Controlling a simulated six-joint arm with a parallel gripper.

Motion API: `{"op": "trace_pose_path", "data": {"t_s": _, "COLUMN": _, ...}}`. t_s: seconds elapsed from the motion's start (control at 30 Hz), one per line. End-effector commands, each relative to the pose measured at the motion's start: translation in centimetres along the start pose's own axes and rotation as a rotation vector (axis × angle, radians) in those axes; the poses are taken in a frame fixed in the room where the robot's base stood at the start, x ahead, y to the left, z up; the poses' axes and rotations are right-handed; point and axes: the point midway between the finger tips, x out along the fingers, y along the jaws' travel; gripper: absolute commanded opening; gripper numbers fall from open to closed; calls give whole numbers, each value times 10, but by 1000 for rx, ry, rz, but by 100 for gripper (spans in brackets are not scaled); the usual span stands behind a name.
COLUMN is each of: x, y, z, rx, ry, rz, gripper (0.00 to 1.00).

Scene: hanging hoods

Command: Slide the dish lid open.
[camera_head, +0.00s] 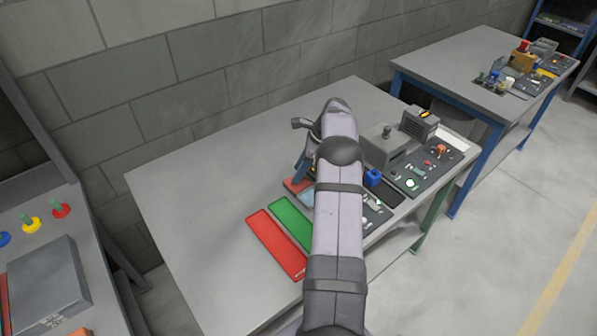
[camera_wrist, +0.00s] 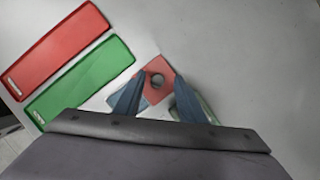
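A red square plate with a round grey knob or hole (camera_wrist: 157,80) lies on the table, seen in the wrist view; it looks like the dish lid. In the head view only a red corner (camera_head: 293,185) shows beside my arm. My gripper (camera_wrist: 158,84) is open, its two blue fingers on either side of the round feature with gaps at both sides. In the head view one blue finger (camera_head: 300,168) shows and the rest is hidden by my arm. A pale part of the dish shows beside and below the plate, partly covered by the fingers.
A green tray (camera_head: 291,220) and a red tray (camera_head: 276,244) lie to the left, also in the wrist view. Control panels (camera_head: 428,170), a blue block (camera_head: 372,177) and grey boxes (camera_head: 380,149) stand to the right. The table's left part (camera_head: 190,200) is clear.

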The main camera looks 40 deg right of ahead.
Motion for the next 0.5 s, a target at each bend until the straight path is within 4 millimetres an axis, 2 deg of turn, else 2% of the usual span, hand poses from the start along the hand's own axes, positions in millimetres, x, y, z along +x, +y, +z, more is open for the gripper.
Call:
{"op": "trace_pose_path", "data": {"t_s": 0.3, "x": -42, "y": -1, "z": -1, "rx": 0, "ry": 1, "rz": -5, "gripper": 36}}
{"op": "trace_pose_path", "data": {"t_s": 0.5, "x": -60, "y": -1, "z": 0, "rx": 0, "ry": 0, "rz": -3, "gripper": 36}}
